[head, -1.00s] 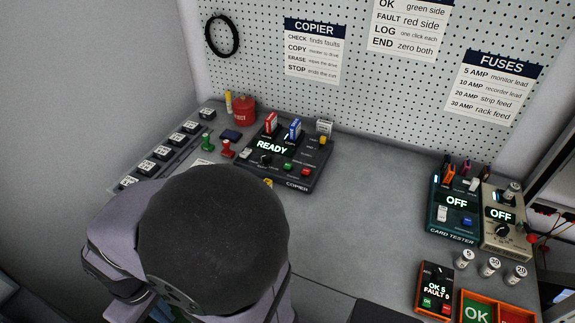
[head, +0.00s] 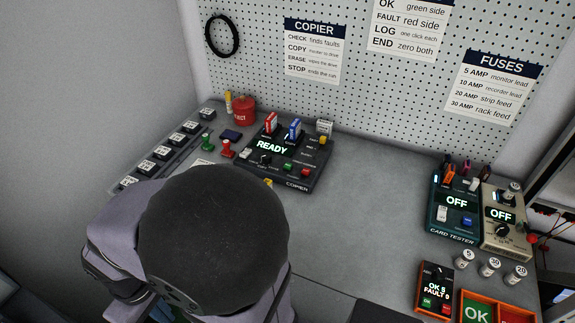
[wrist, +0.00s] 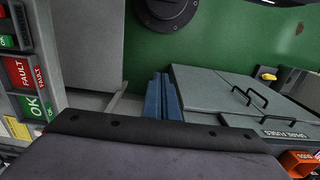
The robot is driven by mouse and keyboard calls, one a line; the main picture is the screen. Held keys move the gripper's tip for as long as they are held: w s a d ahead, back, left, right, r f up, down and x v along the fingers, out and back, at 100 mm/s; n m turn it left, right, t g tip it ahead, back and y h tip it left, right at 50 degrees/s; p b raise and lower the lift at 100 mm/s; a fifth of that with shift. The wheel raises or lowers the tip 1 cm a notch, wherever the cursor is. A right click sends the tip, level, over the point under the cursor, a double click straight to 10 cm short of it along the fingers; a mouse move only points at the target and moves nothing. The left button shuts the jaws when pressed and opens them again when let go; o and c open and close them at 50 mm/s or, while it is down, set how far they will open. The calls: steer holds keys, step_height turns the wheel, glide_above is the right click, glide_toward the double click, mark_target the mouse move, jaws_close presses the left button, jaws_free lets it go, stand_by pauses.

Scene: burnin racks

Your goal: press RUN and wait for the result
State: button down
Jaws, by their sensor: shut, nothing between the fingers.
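The black copier (head: 258,176) stands at the back left of the bench, with READY lit on its display (head: 272,147). A red-labelled piece (head: 271,122) and a blue-labelled piece (head: 295,128) stand upright in its top. A green button (head: 288,167) and a red button (head: 305,172) sit on its front right; their labels are too small to read, so I cannot tell which is RUN. My gripper's blue fingers (wrist: 163,98) show together, shut and empty, in the wrist view, well away from the copier.
A teal card tester (head: 455,218) and a beige unit (head: 503,240), both reading OFF, stand at the right. A counter (head: 434,307) reads OK 5, FAULT 0. Grey lids with handles (wrist: 225,95) show in the wrist view. The bench middle (head: 370,210) is clear.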

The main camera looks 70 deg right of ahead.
stand_by(0.3)
